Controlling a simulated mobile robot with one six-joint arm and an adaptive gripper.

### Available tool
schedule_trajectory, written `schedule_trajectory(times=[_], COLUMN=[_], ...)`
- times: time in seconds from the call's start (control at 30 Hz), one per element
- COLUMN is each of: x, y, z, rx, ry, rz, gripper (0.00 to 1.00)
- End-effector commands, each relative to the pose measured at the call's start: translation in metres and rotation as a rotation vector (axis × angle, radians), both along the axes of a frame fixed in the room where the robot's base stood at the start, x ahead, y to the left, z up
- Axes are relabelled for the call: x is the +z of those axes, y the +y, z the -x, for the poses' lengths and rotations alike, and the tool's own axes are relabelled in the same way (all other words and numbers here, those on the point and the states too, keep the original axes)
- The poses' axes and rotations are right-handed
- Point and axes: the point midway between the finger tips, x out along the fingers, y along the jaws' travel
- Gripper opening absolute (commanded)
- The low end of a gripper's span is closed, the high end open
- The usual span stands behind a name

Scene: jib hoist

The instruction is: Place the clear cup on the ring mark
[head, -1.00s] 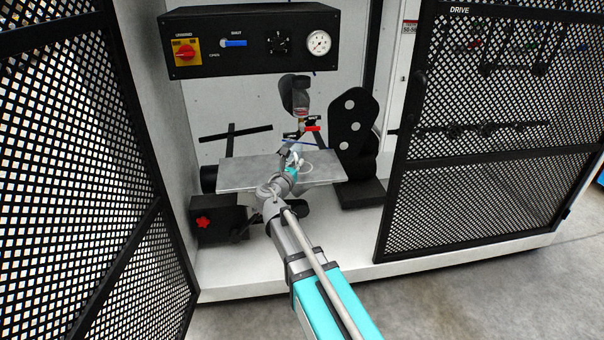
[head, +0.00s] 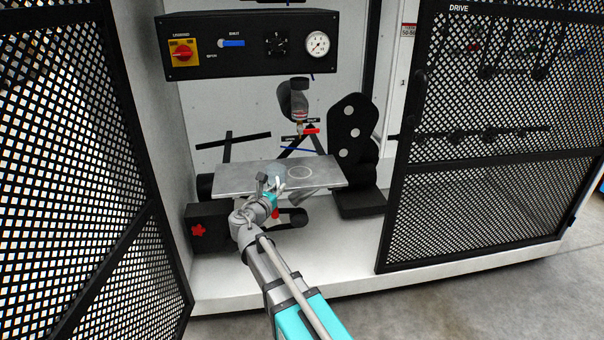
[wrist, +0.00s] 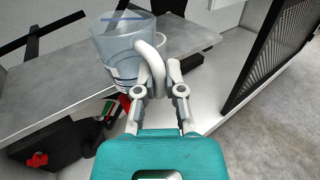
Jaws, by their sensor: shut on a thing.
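The clear cup (wrist: 118,48) shows in the wrist view, see-through with a pale blue tint and a thick white handle (wrist: 150,66). My gripper (wrist: 158,78) is shut on that handle. The ring mark (head: 299,171) is a pale circle on the plate, to the right of my gripper. In the wrist view the cup overlaps the plate's front edge; its height above the plate cannot be told.
A black control panel (head: 250,45) hangs above. A glass-bowled unit (head: 299,103) with a red lever stands behind the plate. A black bracket (head: 352,130) stands at its right, and a black box with a red knob (head: 200,229) below left. Mesh doors (head: 490,150) flank the opening.

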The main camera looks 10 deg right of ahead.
Motion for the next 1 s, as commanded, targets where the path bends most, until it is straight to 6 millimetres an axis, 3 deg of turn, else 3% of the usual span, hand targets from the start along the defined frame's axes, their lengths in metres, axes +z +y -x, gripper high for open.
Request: schedule_trajectory(times=[0.27, 1.0], x=[0.000, 0.000], y=[-0.016, -0.090], z=[-0.026, -0.138], rx=[-0.002, 0.000], ry=[0.000, 0.000], rz=[0.000, 0.000], gripper=[0.00, 0.00])
